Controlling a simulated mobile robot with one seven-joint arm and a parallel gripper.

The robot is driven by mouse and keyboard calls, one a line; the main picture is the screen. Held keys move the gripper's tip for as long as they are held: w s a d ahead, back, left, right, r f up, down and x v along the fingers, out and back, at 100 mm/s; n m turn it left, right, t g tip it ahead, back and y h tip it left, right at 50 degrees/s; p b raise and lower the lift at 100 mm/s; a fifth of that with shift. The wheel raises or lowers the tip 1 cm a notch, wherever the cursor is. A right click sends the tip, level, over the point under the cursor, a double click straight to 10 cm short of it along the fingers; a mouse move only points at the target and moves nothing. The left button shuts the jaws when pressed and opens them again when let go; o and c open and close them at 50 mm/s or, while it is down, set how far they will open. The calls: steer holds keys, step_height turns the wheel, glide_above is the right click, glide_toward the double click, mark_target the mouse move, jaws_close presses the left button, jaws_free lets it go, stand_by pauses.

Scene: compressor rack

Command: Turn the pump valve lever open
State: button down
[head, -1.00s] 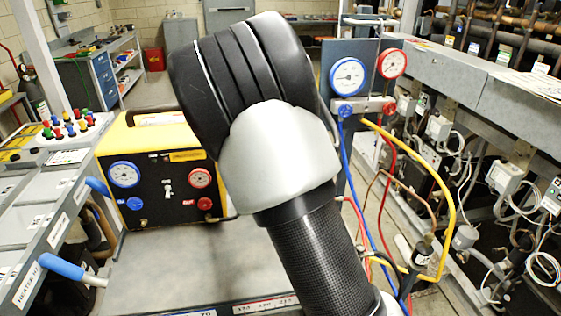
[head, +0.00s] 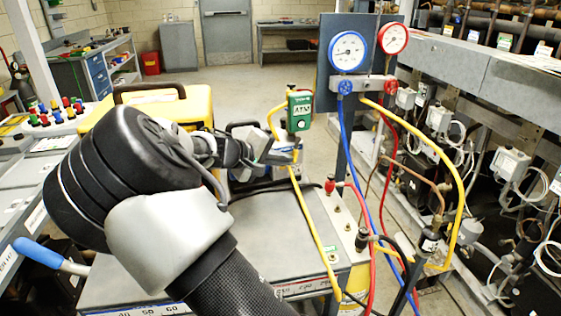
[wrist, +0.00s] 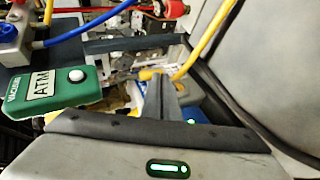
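A green vacuum gauge (head: 299,110) reading ATM stands upright above the fittings where a yellow hose (head: 302,205) joins. The gauge (wrist: 60,88) also shows at the left of the wrist view. My gripper (head: 272,152) is just below and left of the gauge, close to the fittings. In the wrist view a small yellow piece (wrist: 150,74) lies beside the fitting, near my gripper's fingers. I cannot tell whether it is the pump valve lever. The lever is not clearly visible, and my gripper partly hides this area. Finger opening and contact are unclear.
A gauge panel with a blue gauge (head: 348,51) and a red gauge (head: 393,38) stands behind to the right. Blue, red and yellow hoses hang around the cart's right side. A yellow case (head: 188,106) is behind my arm. Open floor lies beyond.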

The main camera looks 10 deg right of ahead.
steer(key=shift+d+f, duration=0.2)
stand_by(0.6)
steer(key=p+v, duration=0.3)
steer(key=v, duration=1.4)
steer(key=s+d+f+m+g+y, duration=0.25)
steer(key=s+d+g+y, duration=0.2)
steer(key=s+d, duration=0.4)
steer(key=s+d+r+m+t+y, duration=0.1)
steer(key=s+r+t+y, duration=0.15)
steer(key=s, duration=0.75)
steer(key=s+d+r+m+t+y, duration=0.1)
steer(key=s+r+y, duration=0.25)
steer(key=s, duration=0.65)
step_height(320, 180, up, 21)
steer(key=p, duration=2)
steer(key=shift+p, duration=0.35)
steer(key=shift+w+d, duration=0.1)
